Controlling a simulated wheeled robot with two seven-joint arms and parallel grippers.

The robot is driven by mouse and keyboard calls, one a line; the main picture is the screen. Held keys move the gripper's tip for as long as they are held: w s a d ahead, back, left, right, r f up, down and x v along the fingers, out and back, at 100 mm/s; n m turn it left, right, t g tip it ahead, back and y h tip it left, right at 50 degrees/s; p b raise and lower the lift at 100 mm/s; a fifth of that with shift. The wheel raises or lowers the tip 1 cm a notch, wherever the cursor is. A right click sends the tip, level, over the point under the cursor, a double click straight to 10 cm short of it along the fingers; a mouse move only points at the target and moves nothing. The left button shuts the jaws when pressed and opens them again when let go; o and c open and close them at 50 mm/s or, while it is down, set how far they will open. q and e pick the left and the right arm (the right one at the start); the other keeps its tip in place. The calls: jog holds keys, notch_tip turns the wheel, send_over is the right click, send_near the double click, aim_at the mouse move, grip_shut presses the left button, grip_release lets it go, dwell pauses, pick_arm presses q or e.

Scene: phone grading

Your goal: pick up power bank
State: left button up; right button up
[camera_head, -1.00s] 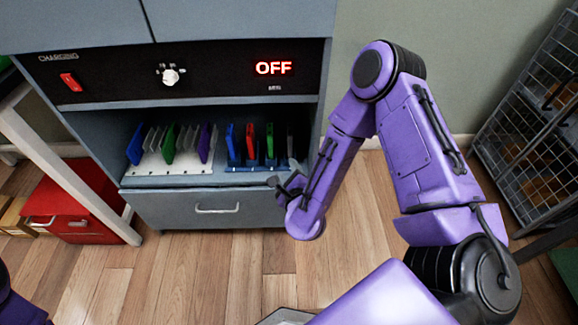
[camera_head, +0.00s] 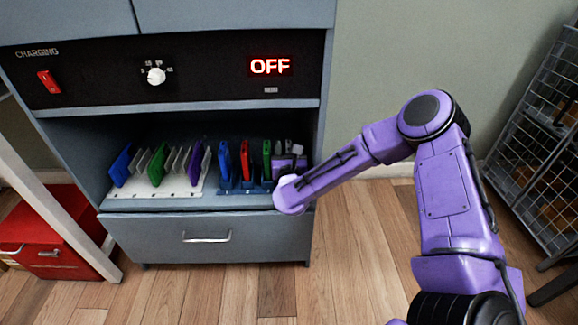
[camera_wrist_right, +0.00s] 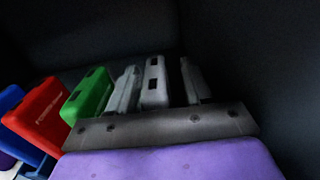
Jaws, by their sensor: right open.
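A row of upright power banks stands in a blue rack (camera_head: 232,187) at the right of the cabinet's open bay. A blue one (camera_head: 224,160), a red one (camera_head: 245,158) and a green one (camera_head: 267,158) show there. In the right wrist view a grey power bank (camera_wrist_right: 155,84) with two dark slots stands right of the green one. My right gripper (camera_head: 287,147) is inside the bay at the rack's right end. Its jaws are open, one finger on each side of the grey power bank; I cannot tell whether they touch it. My left gripper is out of view.
A white rack (camera_head: 160,188) with several upright coloured and grey slabs stands left of the blue rack. The cabinet's side wall is close to the right of my right gripper. A closed drawer (camera_head: 206,240) lies below, and a panel reading OFF (camera_head: 270,66) above.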

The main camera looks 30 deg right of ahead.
grip_shut()
jog(key=shift+r, duration=0.1)
